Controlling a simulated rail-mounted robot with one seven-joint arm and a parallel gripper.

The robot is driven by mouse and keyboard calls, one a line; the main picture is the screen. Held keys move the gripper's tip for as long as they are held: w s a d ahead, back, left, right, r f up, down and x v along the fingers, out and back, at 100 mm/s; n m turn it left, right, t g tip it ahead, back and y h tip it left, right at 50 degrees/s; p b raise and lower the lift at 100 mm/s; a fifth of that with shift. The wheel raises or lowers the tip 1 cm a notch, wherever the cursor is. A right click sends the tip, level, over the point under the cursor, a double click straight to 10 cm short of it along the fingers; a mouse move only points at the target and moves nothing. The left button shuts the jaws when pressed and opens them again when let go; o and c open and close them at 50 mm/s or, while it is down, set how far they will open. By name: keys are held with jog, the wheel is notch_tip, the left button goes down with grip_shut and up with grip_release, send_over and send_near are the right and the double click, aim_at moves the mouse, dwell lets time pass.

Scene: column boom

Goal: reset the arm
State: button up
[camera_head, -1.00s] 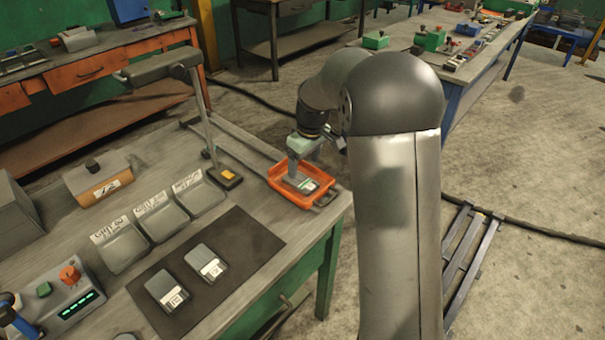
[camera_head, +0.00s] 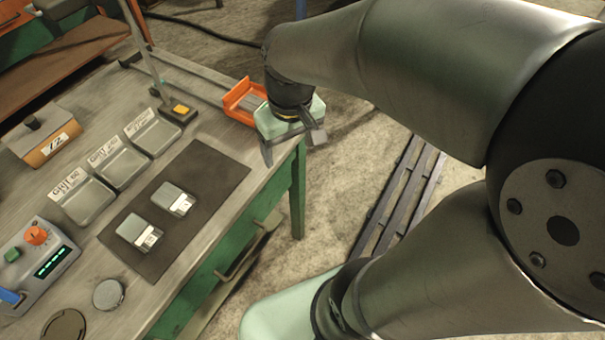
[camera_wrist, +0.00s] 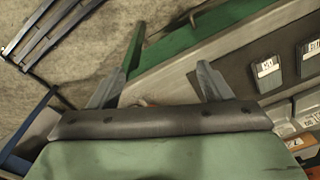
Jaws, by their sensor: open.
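My gripper (camera_head: 292,150) is in the head view beside the bench's right edge, raised and in front of the orange tray. Its fingers are apart with nothing between them. In the wrist view my gripper (camera_wrist: 160,68) also shows two spread, empty fingers, with the floor and bench edge beyond. My arm reaches across the right side of the head view. The orange tray (camera_head: 236,107) sits at the bench's far right corner; my gripper hides part of it, and its contents are unclear.
Two labelled grey boxes (camera_head: 173,199) lie on the dark mat (camera_head: 215,195). Three labelled bins (camera_head: 82,201) stand left of it. A control box (camera_head: 40,262) and a round disc (camera_head: 109,294) are near the front. A metal rack (camera_head: 395,200) lies on the floor right of the bench.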

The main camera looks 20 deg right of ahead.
jog(key=s+f+m, duration=0.1)
jog(key=s+f, duration=0.1)
jog(key=s, duration=0.5)
jog(key=shift+s+f+m, duration=0.25)
jog(key=shift+f+m, duration=0.05)
jog(key=shift+f, duration=0.1)
dwell(0.4)
